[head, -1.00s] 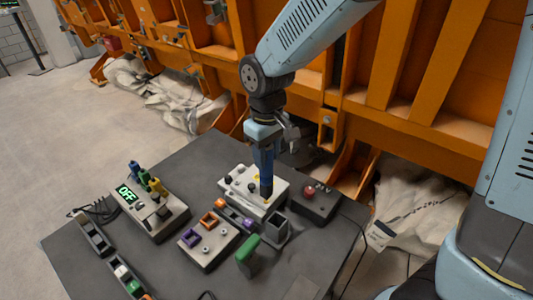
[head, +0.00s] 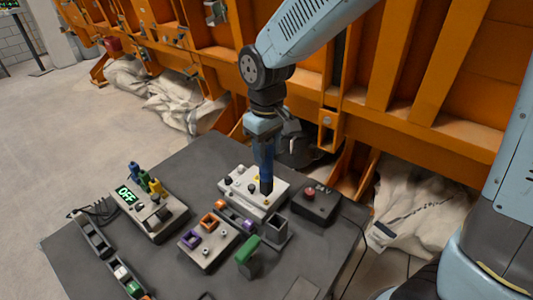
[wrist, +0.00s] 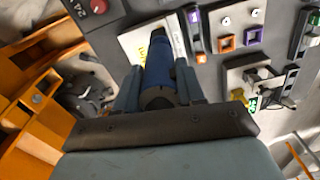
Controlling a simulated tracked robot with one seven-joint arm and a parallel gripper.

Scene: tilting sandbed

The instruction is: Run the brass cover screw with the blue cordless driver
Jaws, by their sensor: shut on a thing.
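The blue cordless driver (head: 265,160) stands upright in my gripper (head: 264,138), its dark lower end at the right part of a white box (head: 240,203). My gripper is shut on the driver. In the wrist view the driver (wrist: 170,72) lies between the two fingers (wrist: 160,88), pointing at the white box (wrist: 134,44). I cannot make out the brass cover screw; the driver's end covers that part of the box. I cannot tell whether the driver's tip touches the screw.
On the dark table stand a box with a red button (head: 310,193), an open grey holder (head: 275,228), a green block (head: 248,248), a panel with purple and orange squares (head: 207,245), and a unit reading OFF (head: 126,196). An orange steel frame (head: 420,70) rises behind.

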